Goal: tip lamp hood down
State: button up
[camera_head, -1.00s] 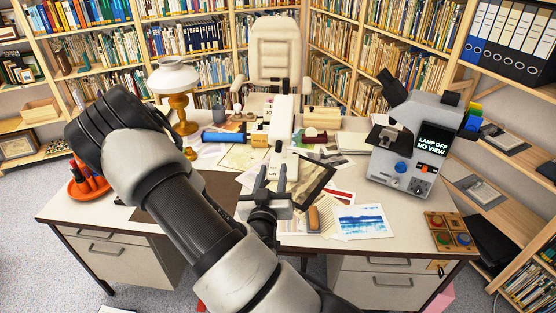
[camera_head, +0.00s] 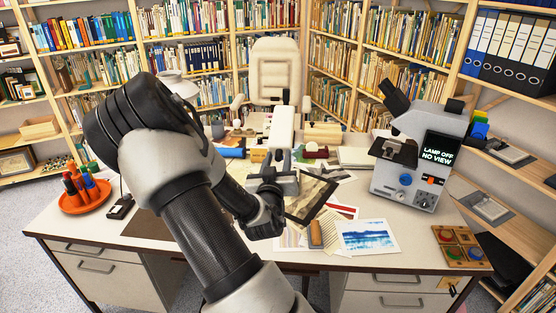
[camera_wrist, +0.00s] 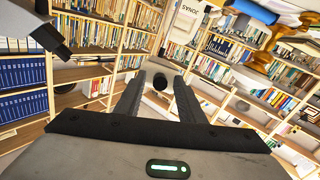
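A white upright piece (camera_head: 283,125) stands at the middle of the desk, its lower part behind my gripper; it may be the lamp hood, but I cannot tell for sure. A lamp with a pale shade (camera_head: 178,84) at the back left is mostly hidden by my arm. My gripper (camera_head: 281,158) is in front of the white piece, close to its lower part; I cannot tell whether they touch. A brass-coloured lamp stem (camera_wrist: 262,45) shows there at upper right.
A microscope (camera_head: 415,155) with a "LAMP OFF NO VIEW" screen stands at right. Papers and prints (camera_head: 364,236) cover the desk's middle front. An orange tray of pens (camera_head: 83,197) is at left. An office chair (camera_head: 277,70) and bookshelves are behind.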

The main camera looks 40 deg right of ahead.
grip_shut()
notch_tip(320, 180, down, 3)
jog(key=b, duration=0.3)
jog(key=shift+w+d, duration=0.15)
grip_release()
jog(key=shift+r, duration=0.1)
